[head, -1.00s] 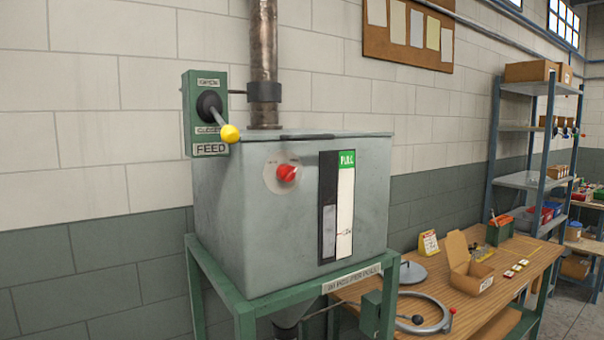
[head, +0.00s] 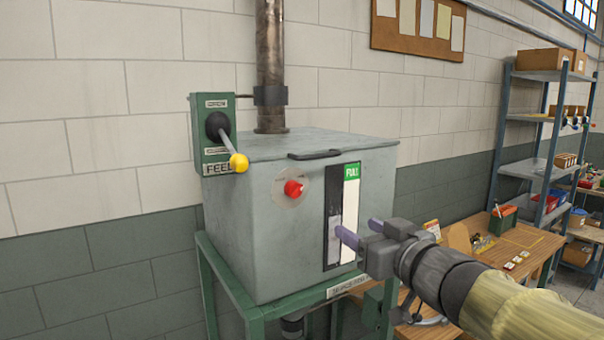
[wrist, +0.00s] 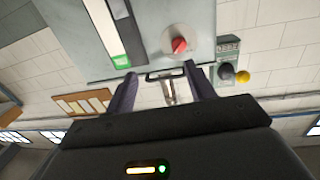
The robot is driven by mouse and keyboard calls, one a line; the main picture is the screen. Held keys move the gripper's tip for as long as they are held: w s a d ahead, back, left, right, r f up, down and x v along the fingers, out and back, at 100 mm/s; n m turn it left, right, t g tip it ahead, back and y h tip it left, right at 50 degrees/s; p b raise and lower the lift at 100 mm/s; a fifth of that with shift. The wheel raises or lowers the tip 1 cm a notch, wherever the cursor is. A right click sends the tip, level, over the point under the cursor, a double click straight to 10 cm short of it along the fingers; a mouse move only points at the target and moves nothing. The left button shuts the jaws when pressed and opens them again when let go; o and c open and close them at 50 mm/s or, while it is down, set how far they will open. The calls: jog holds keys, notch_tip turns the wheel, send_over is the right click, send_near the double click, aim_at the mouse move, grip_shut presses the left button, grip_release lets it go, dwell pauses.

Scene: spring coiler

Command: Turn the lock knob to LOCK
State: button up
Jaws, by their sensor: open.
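The red lock knob (head: 293,188) sits on a pale round plate on the front of the grey metal box (head: 240,215), left of the level window marked FULL. The knob also shows in the wrist view (wrist: 179,44), above and between the fingers. The plate's lettering is too small to read. My gripper (head: 358,231) is open and empty, in front of the window, to the right of and below the knob in the head view. It does not touch the knob. Its two dark fingers (wrist: 160,80) are spread in the wrist view.
A green FEED switch box (head: 213,135) with a yellow-tipped lever (head: 238,163) is on the left beside the box. A rusty pipe (head: 271,65) rises behind the lid, which has a dark handle (head: 315,154). A wooden bench (head: 490,248) and shelving stand at right.

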aim_at(299, 191)
jog(key=r, duration=0.1)
jog(key=s+a+r+n+y, duration=0.1)
jog(key=shift+s+a+r+g+y, duration=0.2)
jog(key=shift+a+r+g+y, duration=0.1)
jog(key=shift+r+y, duration=0.1)
jog(key=p+x, duration=0.2)
jog(key=x, duration=1.5)
jog(key=shift+w+a+p, duration=0.2)
jog(key=shift+p, duration=0.2)
jog(key=shift+c, duration=0.2)
jog(key=c, duration=0.9)
